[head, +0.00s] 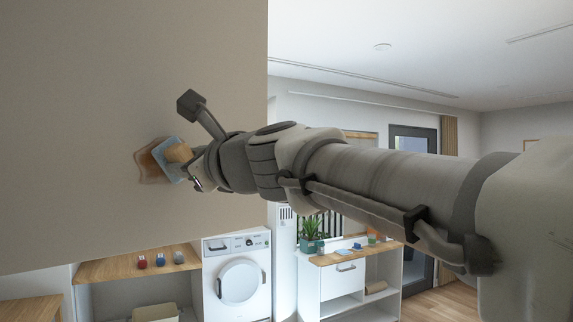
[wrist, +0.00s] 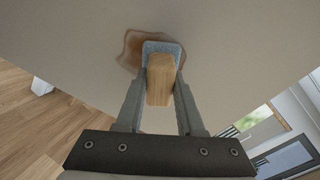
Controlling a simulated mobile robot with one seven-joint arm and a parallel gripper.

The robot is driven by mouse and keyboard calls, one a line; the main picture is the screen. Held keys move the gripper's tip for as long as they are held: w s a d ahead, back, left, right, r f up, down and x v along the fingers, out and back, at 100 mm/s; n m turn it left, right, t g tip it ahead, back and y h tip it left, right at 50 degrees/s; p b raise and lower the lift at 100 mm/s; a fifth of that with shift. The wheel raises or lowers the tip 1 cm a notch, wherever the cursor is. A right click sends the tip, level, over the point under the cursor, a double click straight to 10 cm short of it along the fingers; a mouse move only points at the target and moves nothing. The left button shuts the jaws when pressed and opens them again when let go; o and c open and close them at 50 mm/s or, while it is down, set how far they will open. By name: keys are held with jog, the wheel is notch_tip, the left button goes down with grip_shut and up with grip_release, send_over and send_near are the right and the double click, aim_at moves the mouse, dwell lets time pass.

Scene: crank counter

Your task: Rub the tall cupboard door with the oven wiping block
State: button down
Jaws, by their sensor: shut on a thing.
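The tall cupboard door (head: 110,80) is a large beige panel filling the left of the head view; it also fills the upper part of the wrist view (wrist: 70,40). A brown stain (head: 150,163) marks it and shows in the wrist view too (wrist: 131,47). The oven wiping block, a blue-grey pad with a wooden grip (wrist: 160,80), is held in my gripper (wrist: 161,88), which is shut on the wooden grip. In the head view the block (head: 168,158) is at the stain and covers part of it. Whether the pad touches the door I cannot tell exactly.
Below the door, a wooden counter (head: 110,270) carries several small coloured items beside a white washing machine (head: 238,283). A white cabinet (head: 335,285) with a plant (head: 311,232) stands further right. Wooden floor (wrist: 40,125) is open at the left in the wrist view.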

jog(key=w+d, duration=0.2)
jog(key=w, duration=0.1)
jog(key=shift+w+d+b, duration=0.2)
jog(key=shift+d+b, duration=0.2)
jog(key=shift+s, duration=0.1)
jog(key=shift+b+v, duration=0.55)
jog(key=shift+v, duration=2.4)
jog(key=shift+d, duration=0.1)
jog(key=v, duration=0.3)
